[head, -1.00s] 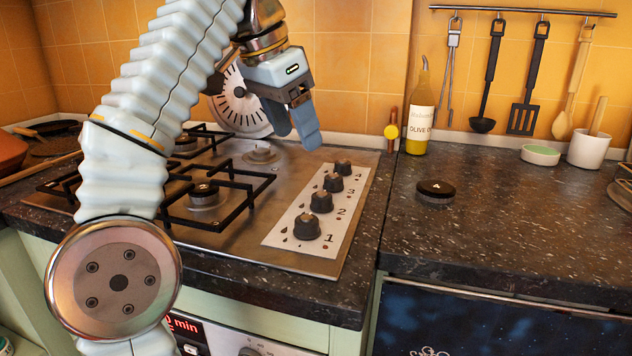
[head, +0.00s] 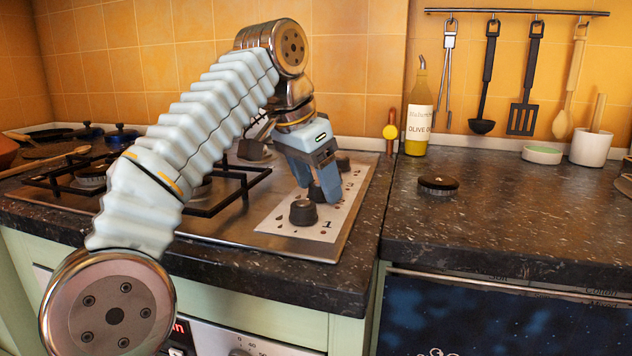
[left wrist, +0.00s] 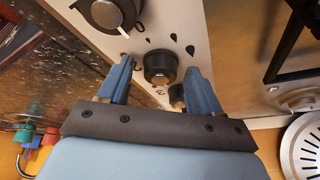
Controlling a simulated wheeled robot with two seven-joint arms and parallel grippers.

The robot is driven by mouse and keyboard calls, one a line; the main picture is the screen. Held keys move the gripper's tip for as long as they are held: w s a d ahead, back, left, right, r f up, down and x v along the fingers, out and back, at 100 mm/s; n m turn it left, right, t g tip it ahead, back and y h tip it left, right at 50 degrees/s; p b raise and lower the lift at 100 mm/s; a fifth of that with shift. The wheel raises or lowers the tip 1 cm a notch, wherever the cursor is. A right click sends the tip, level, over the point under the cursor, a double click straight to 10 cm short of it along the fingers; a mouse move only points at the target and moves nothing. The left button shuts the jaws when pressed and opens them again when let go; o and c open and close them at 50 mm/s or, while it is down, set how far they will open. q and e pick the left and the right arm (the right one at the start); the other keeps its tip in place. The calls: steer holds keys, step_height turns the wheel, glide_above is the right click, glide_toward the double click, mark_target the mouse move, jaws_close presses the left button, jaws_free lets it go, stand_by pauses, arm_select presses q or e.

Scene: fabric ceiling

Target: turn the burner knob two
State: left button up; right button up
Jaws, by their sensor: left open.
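The white knob panel (head: 347,206) on the steel stove top carries a row of dark burner knobs. The front knob (head: 303,212), beside the printed 1, stands clear of my gripper. My left gripper (head: 318,193) is open and points down over the second knob (head: 316,192), which is partly hidden in the head view. In the left wrist view this second knob (left wrist: 160,66) sits between the two blue fingertips, with gaps on both sides. Another knob (left wrist: 177,97) shows partly behind it. A farther knob (head: 343,162) stands behind my gripper. My right gripper is not in view.
Black pot grates (head: 225,195) lie left of the panel. An olive oil bottle (head: 419,115) stands at the back right. A dark round object (head: 438,186) lies on the right counter (head: 480,225), which is otherwise mostly clear near it.

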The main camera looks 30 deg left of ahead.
arm_select(q)
steer(key=c, duration=1)
steer(key=shift+c, duration=0.2)
